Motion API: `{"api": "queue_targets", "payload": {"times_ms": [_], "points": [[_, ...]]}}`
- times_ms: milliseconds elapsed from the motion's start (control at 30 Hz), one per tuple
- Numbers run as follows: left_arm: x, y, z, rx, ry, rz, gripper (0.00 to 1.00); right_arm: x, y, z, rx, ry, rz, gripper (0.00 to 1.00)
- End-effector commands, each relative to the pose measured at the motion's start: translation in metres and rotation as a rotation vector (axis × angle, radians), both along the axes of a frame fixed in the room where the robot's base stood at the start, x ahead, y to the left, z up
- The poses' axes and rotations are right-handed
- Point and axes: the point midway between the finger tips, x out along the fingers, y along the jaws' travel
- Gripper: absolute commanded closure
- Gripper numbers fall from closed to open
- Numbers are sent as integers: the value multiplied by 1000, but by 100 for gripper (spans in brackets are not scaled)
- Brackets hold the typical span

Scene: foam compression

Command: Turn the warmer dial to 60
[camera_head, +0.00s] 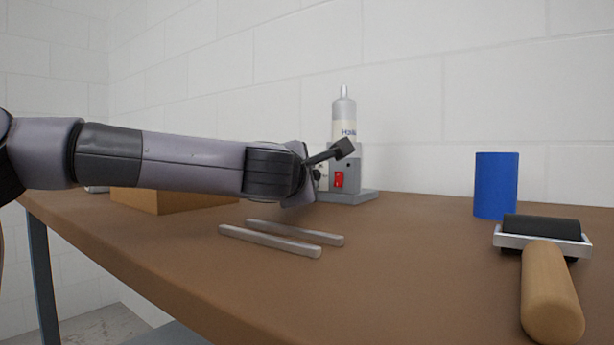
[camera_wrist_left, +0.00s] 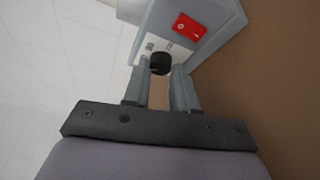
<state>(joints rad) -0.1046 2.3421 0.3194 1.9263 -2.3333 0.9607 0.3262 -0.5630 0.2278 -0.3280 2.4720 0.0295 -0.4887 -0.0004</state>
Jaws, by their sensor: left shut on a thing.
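The warmer is a grey box (camera_head: 352,160) on a flat base at the back of the table. A pale bottle (camera_head: 343,115) stands upright in it. Its front has a red switch (camera_head: 339,180), also visible in the left wrist view (camera_wrist_left: 188,27). The black round dial (camera_wrist_left: 160,63) sits on a white panel beside the switch; its marked value is too small to read. My left gripper (camera_wrist_left: 160,72) is shut on the dial, one finger on each side. In the head view my left gripper (camera_head: 322,165) covers the panel's left part. My right gripper is not in view.
Two grey metal bars (camera_head: 290,236) lie on the brown table before the warmer. A cardboard-coloured box (camera_head: 165,200) is behind my left arm. The table's middle right is clear.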

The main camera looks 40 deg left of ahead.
Motion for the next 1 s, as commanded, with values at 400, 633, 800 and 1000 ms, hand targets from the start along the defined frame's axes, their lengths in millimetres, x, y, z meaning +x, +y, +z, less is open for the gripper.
{"api": "queue_targets", "payload": {"times_ms": [400,633,800,1000], "points": [[0,1,-1,1,2,4,48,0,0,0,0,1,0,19],[0,1,0,0,1,2,48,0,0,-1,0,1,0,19],[-5,-3,1,0,0,-1,48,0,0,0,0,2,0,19],[-29,-16,5,0,-2,-2,48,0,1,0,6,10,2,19]]}}
